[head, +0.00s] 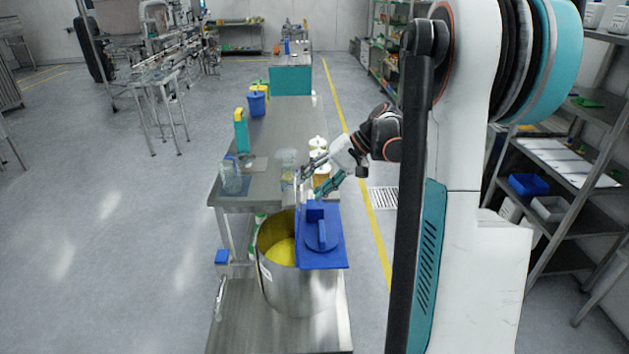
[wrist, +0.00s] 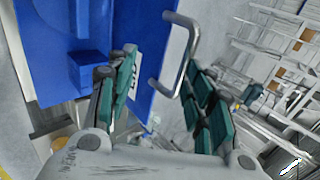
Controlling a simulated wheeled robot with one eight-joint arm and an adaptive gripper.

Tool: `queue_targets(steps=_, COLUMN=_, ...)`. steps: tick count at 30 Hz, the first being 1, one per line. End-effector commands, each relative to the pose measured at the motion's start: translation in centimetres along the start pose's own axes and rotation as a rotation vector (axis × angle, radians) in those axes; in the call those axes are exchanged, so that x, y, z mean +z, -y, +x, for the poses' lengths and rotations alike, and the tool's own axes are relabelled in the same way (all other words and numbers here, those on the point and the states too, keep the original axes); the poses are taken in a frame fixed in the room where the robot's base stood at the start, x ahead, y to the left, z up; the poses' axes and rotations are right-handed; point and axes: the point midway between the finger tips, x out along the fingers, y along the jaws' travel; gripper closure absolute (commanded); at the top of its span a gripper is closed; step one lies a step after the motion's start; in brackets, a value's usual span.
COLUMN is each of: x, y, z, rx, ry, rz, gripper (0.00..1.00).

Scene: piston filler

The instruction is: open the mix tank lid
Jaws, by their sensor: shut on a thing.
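The mix tank (head: 290,292) is a round steel vessel, its left part uncovered with yellow contents (head: 281,251) showing. The blue lid (head: 335,252) is at the tank's right side, with a raised round blue piece on it; its exact tilt is hard to tell. In the wrist view the blue lid (wrist: 45,45) fills the upper left, with a metal U-shaped handle (wrist: 187,45) at its edge. My gripper (head: 308,192) is at the lid's far edge. In the wrist view its teal-padded fingers (wrist: 162,98) are on either side of the handle, shut on it; the exact contact is unclear.
A shelf rack (head: 570,185) stands at right. Open floor (head: 120,230) lies to the left.

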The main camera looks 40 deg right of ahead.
Motion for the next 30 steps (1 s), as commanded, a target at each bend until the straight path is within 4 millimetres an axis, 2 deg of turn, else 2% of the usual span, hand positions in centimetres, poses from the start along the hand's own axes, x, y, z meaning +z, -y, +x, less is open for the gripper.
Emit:
queue_targets(steps=4, x=0.4, y=-0.5, z=0.4, rx=0.012, ry=0.008, rz=-0.002, gripper=0.64)
queue_targets(steps=20, x=0.3, y=-0.5, z=0.1, rx=0.012, ry=0.005, rz=0.001, gripper=0.69)
queue_targets(steps=25, x=0.3, y=-0.5, z=-1.5, rx=0.012, ry=0.003, rz=0.003, gripper=0.70)
queue_targets(steps=30, x=0.2, y=-0.3, z=-5.0, rx=0.008, ry=0.000, rz=0.004, gripper=0.70)
